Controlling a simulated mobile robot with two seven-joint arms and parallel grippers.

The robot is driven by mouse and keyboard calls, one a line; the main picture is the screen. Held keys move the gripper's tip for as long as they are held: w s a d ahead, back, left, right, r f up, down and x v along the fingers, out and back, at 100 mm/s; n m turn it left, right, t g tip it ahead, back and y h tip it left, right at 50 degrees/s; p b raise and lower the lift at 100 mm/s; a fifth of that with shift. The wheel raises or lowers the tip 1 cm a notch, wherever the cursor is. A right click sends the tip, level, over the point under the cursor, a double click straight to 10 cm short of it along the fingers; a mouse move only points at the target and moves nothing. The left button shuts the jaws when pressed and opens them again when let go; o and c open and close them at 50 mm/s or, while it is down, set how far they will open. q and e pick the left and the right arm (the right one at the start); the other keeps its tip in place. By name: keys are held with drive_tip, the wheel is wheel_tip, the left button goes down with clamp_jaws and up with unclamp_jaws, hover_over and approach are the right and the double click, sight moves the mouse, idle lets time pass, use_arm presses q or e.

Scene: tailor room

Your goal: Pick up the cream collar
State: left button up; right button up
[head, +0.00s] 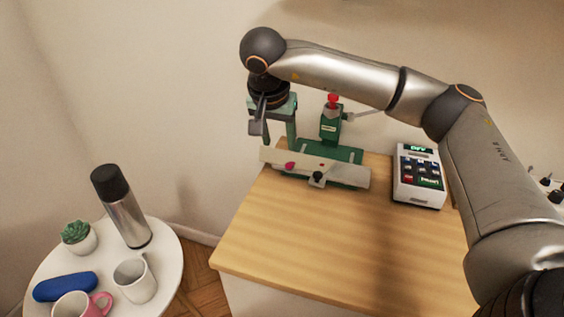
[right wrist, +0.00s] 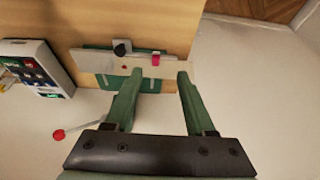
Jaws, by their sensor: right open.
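A long cream strip, which looks like the cream collar (head: 342,173), lies across the front of a green press (head: 329,126). It carries a pink piece and a black knob. The strip also shows in the right wrist view (right wrist: 105,63), just beyond my fingertips. My right gripper (head: 278,143) is open, its green fingers pointing down over the strip's left end in the head view. In the right wrist view the gripper (right wrist: 158,78) has nothing between its fingers; I cannot tell whether they touch the strip. My left gripper is not in view.
The press has a red knob (head: 333,98) and a side lever. A card terminal (head: 419,176) stands right of it on the wooden table (head: 290,235). The table's front is clear. A round white table (head: 165,265) at left holds a flask (head: 124,212), plant, blue case and mugs.

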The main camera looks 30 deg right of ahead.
sight(288, 166)
drive_tip(key=x, duration=0.4)
drive_tip(key=d+b+x, duration=0.1)
drive_tip(key=x, duration=0.7)
drive_tip(key=shift+w+d+r, duration=0.15)
drive_tip(key=shift+d, duration=0.05)
clamp_jaws()
